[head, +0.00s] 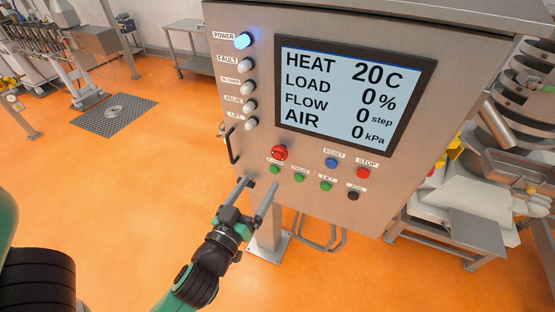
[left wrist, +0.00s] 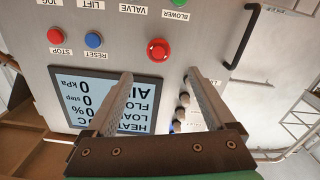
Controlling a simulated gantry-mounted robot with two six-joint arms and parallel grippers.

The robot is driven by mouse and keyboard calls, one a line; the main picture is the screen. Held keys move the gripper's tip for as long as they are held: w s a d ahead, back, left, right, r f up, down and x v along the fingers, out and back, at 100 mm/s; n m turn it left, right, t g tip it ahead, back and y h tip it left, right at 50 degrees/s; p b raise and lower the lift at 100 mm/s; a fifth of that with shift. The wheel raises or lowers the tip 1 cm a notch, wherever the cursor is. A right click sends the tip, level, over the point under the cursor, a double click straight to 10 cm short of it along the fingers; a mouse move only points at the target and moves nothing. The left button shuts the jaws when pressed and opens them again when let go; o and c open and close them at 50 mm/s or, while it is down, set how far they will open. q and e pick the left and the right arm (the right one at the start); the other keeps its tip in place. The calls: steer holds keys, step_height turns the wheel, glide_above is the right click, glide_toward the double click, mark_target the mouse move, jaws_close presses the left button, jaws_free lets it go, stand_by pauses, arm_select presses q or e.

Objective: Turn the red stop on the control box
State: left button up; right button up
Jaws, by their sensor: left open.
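The control box (head: 390,25) stands on a post with a screen on its front. A red mushroom-shaped stop (head: 279,153) sits below the screen's lower left corner; it also shows in the left wrist view (left wrist: 158,50). A flat red button (head: 362,172) labelled STOP sits further right. My left gripper (head: 259,186) is open and empty, below and left of the mushroom stop, in front of the panel. In the left wrist view the mushroom stop appears just beyond the gap between the fingertips (left wrist: 159,73), apart from both. My right gripper is not in view.
A blue RESET button (head: 331,163) and green buttons (head: 299,177) lie close to the red stop. A dark handle (head: 232,145) sticks out at the box's left edge. A metal machine (head: 460,200) stands at the right.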

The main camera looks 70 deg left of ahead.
mark_target(277, 156)
arm_select(q)
steer(key=x, duration=1)
steer(key=shift+d+r+p, duration=0.1)
steer(key=shift+p, duration=0.3)
steer(key=shift+w+a, duration=0.35)
steer(key=shift+w, duration=0.1)
steer(key=shift+c, duration=0.3)
